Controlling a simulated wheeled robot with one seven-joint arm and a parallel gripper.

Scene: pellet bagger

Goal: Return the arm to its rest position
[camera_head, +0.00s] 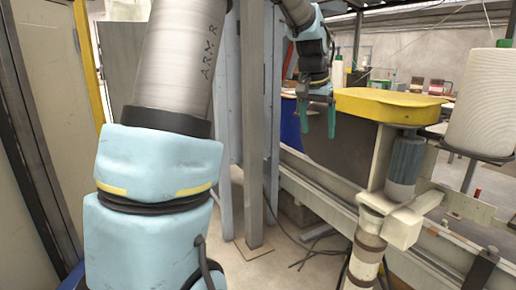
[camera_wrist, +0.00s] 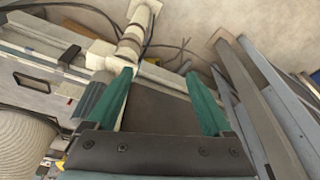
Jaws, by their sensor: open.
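My gripper (camera_head: 318,118) hangs at the upper middle of the head view, its green fingers pointing down. It is just left of a yellow tray-like top (camera_head: 388,104) on the machine. In the wrist view my gripper (camera_wrist: 160,105) shows two green fingers spread apart with nothing between them. A dark grey panel (camera_wrist: 158,112) lies beyond the fingers.
A grey upright post (camera_head: 252,120) stands close left of my gripper. A motor (camera_head: 406,160) and a pale pipe (camera_head: 364,248) sit below the yellow top. A large white spool (camera_head: 480,115) stands at the right. Cables lie on the floor.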

